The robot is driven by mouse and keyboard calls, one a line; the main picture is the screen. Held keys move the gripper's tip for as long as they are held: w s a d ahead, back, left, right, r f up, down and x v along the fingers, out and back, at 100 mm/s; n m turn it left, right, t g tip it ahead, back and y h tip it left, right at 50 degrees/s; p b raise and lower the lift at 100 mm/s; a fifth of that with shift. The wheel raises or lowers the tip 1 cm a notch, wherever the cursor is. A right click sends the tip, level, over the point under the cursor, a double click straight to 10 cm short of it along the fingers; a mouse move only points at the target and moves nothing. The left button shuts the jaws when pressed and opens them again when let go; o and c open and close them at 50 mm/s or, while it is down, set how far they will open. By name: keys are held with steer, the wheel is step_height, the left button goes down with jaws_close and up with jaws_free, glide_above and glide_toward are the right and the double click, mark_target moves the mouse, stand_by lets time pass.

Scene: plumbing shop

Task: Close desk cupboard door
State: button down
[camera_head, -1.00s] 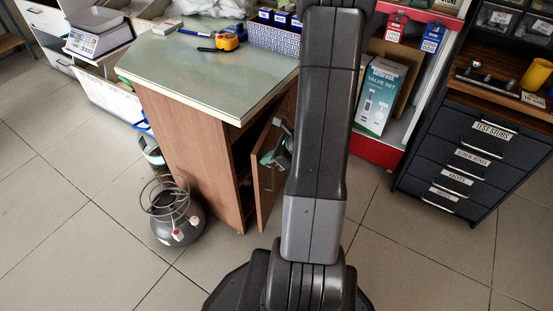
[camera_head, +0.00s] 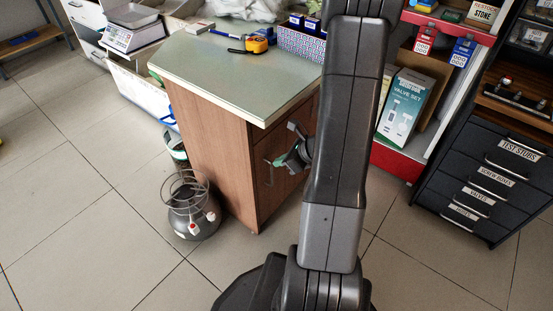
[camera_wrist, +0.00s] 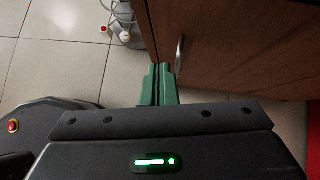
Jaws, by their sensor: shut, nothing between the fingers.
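The desk (camera_head: 205,135) has a green top and brown wooden sides. Its cupboard door (camera_head: 262,200) is on the front face, partly hidden behind my arm, and looks flush or nearly flush with the frame. The door's metal handle (camera_head: 268,172) is just left of my gripper (camera_head: 278,161). In the wrist view, the door (camera_wrist: 235,50) fills the upper right with its handle (camera_wrist: 179,52), and a thin dark seam runs along its edge. My gripper's green fingers (camera_wrist: 158,84) are together and empty at that edge; whether they touch it is unclear.
A grey tank with a wire ring (camera_head: 192,215) stands on the floor left of the desk. A tape measure (camera_head: 257,43) lies on the desk top. A red-based shelf (camera_head: 395,160) and a dark drawer cabinet (camera_head: 475,170) stand at the right. The front floor is clear.

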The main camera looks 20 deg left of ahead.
steer(key=s+p+v, duration=0.1)
steer(key=p+v, duration=0.2)
steer(key=v, duration=0.7)
steer(key=shift+s+d+p, duration=0.3)
steer(key=shift+s+p, duration=0.1)
steer(key=shift+s, duration=0.05)
steer(key=w+a+f+b, duration=0.3)
steer(key=a+f, duration=0.4)
steer(key=a, duration=0.3)
steer(key=shift+w+b, duration=0.4)
steer(key=shift+b, duration=0.1)
